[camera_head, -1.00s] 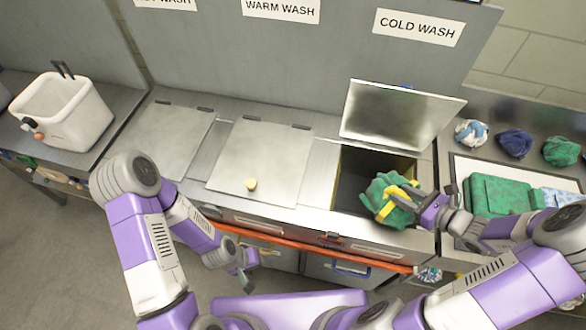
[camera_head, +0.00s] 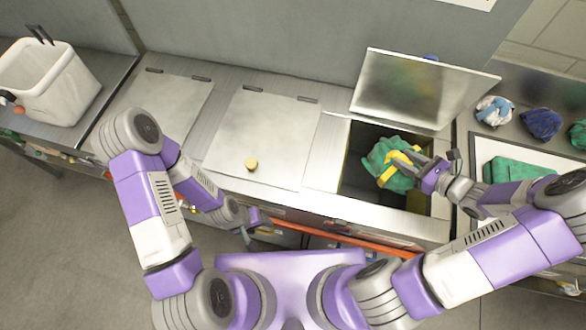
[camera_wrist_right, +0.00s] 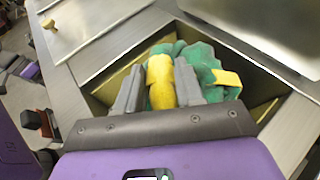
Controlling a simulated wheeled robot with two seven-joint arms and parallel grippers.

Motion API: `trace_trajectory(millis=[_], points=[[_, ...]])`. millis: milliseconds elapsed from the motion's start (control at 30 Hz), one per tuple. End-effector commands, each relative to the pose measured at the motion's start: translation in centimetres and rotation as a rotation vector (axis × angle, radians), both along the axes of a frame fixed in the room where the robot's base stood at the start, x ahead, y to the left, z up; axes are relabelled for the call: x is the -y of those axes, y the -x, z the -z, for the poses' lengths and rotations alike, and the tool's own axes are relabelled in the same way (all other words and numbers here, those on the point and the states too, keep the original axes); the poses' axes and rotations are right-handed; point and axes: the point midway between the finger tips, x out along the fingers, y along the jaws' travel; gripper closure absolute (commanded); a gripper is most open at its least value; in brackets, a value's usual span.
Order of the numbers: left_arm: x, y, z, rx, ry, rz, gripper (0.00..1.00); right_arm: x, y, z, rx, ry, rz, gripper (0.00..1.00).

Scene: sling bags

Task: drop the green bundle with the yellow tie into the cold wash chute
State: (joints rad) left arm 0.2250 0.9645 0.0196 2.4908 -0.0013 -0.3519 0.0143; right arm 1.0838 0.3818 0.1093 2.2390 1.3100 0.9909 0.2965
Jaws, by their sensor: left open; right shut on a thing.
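The green bundle with the yellow tie (camera_head: 388,166) is in my right gripper (camera_head: 420,172), over the open cold wash chute (camera_head: 358,190). In the right wrist view the jaws (camera_wrist_right: 160,92) are shut on the yellow tie (camera_wrist_right: 161,80), with green cloth (camera_wrist_right: 203,58) beyond them. The bundle is at the chute opening, inside its rim as seen from above; its exact depth I cannot tell. The chute's metal lid (camera_head: 425,88) stands raised behind the opening. My left gripper (camera_head: 250,228) is open and empty, in front of the counter's front edge.
Two closed lids lie to the left, one with a yellow knob (camera_head: 251,163). A white basket (camera_head: 52,82) stands at far left. On the right are several bundles, including a blue one (camera_head: 541,123), and folded green cloth (camera_head: 515,170) in a tray. An orange rail (camera_head: 345,240) runs along the front.

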Motion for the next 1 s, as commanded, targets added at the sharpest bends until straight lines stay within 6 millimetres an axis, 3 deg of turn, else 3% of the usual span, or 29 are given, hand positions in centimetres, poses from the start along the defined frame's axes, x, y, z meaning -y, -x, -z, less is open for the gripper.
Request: trace_trajectory(millis=[333,367,533,867,1000], points=[[0.0,0.0,0.5,0.000,0.000,0.000,0.39,0.0,-0.1,0.5,0.003,0.000,-0.001,1.00],[0.0,0.0,0.5,0.000,0.000,0.000,0.39,0.0,-0.1,0.5,0.003,0.000,-0.001,0.60],[0.0,0.0,0.5,0.001,0.000,0.000,0.39,0.0,0.0,0.6,0.002,0.001,-0.001,0.34],[0.0,0.0,0.5,0.000,0.000,0.000,0.39,0.2,0.2,0.5,-0.001,0.002,0.002,0.33],[0.0,0.0,0.1,0.000,0.000,0.000,0.39,1.3,1.4,-0.2,-0.001,0.004,0.004,0.33]])
